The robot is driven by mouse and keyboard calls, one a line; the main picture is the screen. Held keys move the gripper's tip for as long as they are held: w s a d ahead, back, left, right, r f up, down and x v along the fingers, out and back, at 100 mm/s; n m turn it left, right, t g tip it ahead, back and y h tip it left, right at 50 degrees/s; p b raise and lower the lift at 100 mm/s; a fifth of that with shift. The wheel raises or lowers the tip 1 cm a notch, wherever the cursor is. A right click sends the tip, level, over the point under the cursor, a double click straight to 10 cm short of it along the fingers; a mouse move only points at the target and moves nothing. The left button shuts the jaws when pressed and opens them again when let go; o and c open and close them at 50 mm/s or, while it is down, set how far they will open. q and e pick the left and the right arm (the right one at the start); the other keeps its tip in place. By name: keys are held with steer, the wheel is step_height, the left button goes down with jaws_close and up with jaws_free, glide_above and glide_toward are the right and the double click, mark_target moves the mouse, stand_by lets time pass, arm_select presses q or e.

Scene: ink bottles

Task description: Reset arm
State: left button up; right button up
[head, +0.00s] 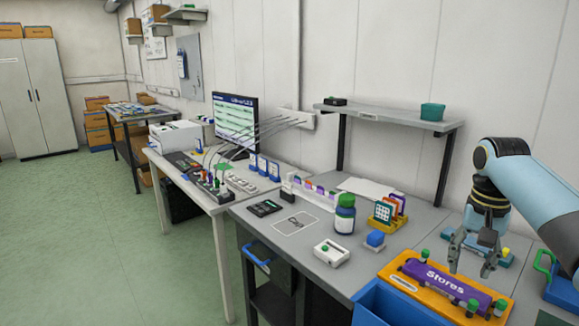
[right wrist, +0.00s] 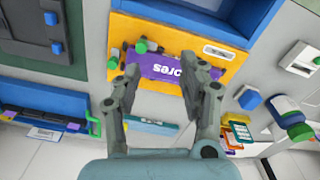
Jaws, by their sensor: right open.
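My right gripper (head: 472,264) is open and empty, pointing down over the yellow tray (head: 394,270) that holds a purple piece lettered "Stores" (head: 440,279). In the right wrist view its open fingers (right wrist: 160,66) lie across the near side of the purple piece (right wrist: 170,69); nothing is between them. I cannot tell whether the fingertips touch it. A dark bottle with a green cap and white label (head: 345,214) stands upright on the grey bench, left of the gripper and apart from it. My left gripper is not in view.
A blue bin (head: 385,304) is at the bench's front edge. A white box with a green button (head: 331,253), a blue block (head: 375,239) and a colourful card rack (head: 384,212) stand left of the tray. A raised shelf (head: 390,117) runs behind.

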steer(key=s+a+f+n+t, duration=0.1)
steer(key=s+a+f+n, duration=0.15)
steer(key=s, duration=0.55)
steer(key=s+a+f+n+t, duration=0.15)
steer(key=s+f, duration=0.25)
steer(key=s, duration=0.4)
steer(key=s+a+r+n+t, duration=0.1)
steer(key=s+a+r+n, duration=0.15)
steer(key=s, duration=0.65)
steer(key=s+a+r+n, duration=0.1)
steer(key=s+r, duration=0.3)
steer(key=s, duration=0.4)
steer(key=s+d+f+g+b, duration=0.15)
steer(key=f+b, duration=0.25)
steer(key=f, duration=1.4)
steer(key=s+d+f+b, duration=0.15)
steer(key=f+b, duration=0.25)
steer(key=f, duration=1.3)
arm_select(q)
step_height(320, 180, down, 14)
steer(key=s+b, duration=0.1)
steer(key=b, duration=0.4)
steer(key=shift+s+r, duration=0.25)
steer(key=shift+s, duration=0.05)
arm_select(e)
steer(key=s+f+g, duration=0.1)
steer(key=s+f, duration=1.7)
steer(key=f, duration=0.2)
steer(key=shift+f+m, duration=0.35)
steer(key=shift+f, duration=0.05)
